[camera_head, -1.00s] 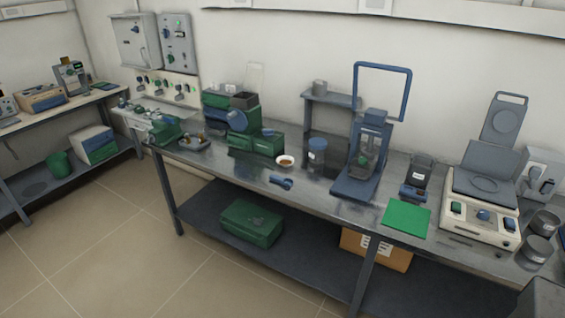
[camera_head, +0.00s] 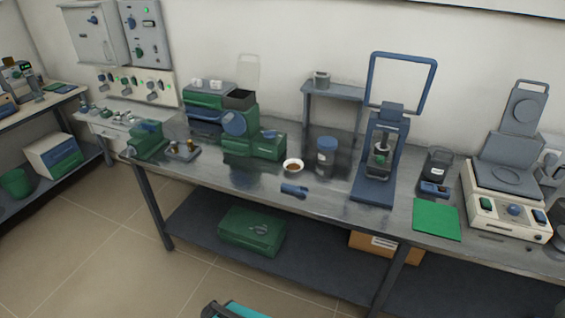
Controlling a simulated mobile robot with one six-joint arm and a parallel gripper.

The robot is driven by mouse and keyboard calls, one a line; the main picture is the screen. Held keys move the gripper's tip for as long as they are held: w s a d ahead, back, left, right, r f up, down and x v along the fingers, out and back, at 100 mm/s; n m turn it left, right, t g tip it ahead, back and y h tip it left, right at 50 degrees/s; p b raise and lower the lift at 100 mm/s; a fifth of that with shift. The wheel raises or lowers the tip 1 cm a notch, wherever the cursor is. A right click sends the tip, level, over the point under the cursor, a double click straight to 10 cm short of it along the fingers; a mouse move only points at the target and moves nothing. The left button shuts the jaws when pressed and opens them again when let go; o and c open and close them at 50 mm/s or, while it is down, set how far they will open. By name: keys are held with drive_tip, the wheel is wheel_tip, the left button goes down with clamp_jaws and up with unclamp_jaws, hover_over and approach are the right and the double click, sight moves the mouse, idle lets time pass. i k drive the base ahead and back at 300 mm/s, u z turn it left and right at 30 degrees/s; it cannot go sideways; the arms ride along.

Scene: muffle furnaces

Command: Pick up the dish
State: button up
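The dish is a small white round bowl (camera_head: 292,171) with something brown in it. It stands upright on the grey metal workbench (camera_head: 340,206), right of the green machine (camera_head: 250,145) and left of a blue-lidded jar (camera_head: 326,156). Nothing touches it or covers it from this view. My gripper does not show clearly in this view, so its place relative to the dish cannot be seen.
A small blue tool (camera_head: 294,191) lies in front of the dish. Further right are a blue framed press (camera_head: 380,160), a green mat (camera_head: 436,219) and a cream balance (camera_head: 508,215). A dark and teal object (camera_head: 236,309), unclear to me, shows at the bottom edge.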

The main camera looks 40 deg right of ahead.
sight(292, 165)
drive_tip(key=u, duration=0.15)
drive_tip(key=i, duration=0.85)
drive_tip(key=u, duration=0.35)
